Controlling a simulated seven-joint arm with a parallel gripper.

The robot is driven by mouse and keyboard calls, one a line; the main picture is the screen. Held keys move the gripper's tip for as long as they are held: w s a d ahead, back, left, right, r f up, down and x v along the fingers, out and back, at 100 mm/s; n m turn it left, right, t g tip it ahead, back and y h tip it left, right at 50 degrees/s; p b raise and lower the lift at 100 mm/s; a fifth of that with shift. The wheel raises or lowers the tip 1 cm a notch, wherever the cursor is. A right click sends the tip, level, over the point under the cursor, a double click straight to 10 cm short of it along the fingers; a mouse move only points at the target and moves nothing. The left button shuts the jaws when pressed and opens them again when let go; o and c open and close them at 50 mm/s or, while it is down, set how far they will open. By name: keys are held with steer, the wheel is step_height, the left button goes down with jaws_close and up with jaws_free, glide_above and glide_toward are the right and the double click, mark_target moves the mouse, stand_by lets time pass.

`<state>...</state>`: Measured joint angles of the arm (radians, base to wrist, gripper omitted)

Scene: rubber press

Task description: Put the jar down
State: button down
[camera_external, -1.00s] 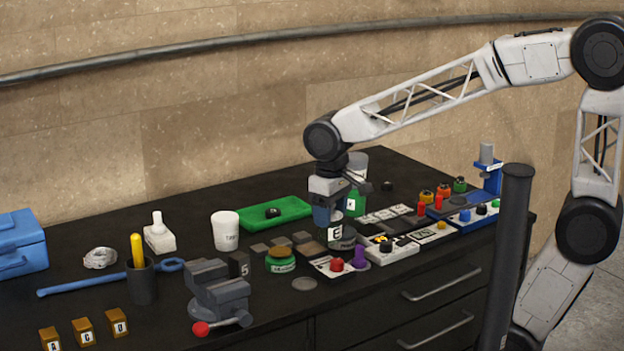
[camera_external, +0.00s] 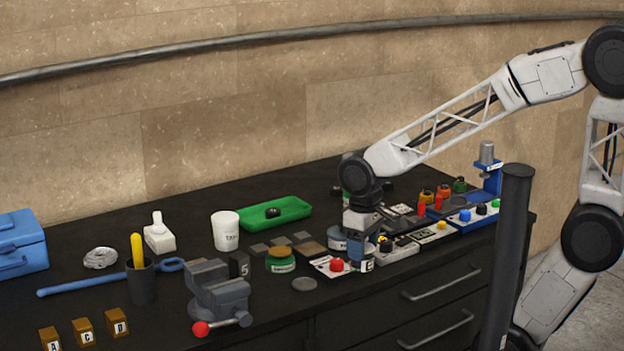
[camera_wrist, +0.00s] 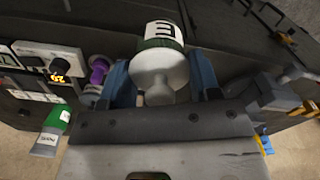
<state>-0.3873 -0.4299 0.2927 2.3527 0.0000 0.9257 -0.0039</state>
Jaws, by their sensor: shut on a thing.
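The jar (camera_wrist: 160,45) has a white label with a black letter E and a green band; a pale rounded part of it faces the wrist camera. My gripper (camera_wrist: 161,75) is shut on it, with one blue finger on each side. In the external view my gripper (camera_external: 361,243) points down near the bench's front edge, beside the panel with the red knob. The jar (camera_external: 367,264) shows there only in part, low at the fingers. I cannot tell whether its base touches the bench.
A flat grey disc (camera_external: 304,284) lies front left.

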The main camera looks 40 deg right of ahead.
steer(key=shift+f, duration=1.75)
steer(key=shift+w, duration=0.1)
steer(key=w+a, duration=0.2)
steer(key=w, duration=0.5)
steer(key=w+a+f, duration=0.1)
steer(key=w+a, duration=0.2)
steer(key=w, duration=0.4)
steer(key=shift+a+f, duration=0.15)
steer(key=shift+a, duration=0.1)
steer(key=shift+w+a+f, duration=0.1)
steer(key=shift+w+f, duration=0.1)
steer(key=shift+f, duration=0.7)
steer(key=shift+w+a+f, duration=0.1)
steer(key=shift+w+f, duration=0.05)
steer(key=shift+f, duration=0.75)
steer(key=shift+f, duration=0.2)
steer(key=shift+c, duration=1.7)
jaws_free()
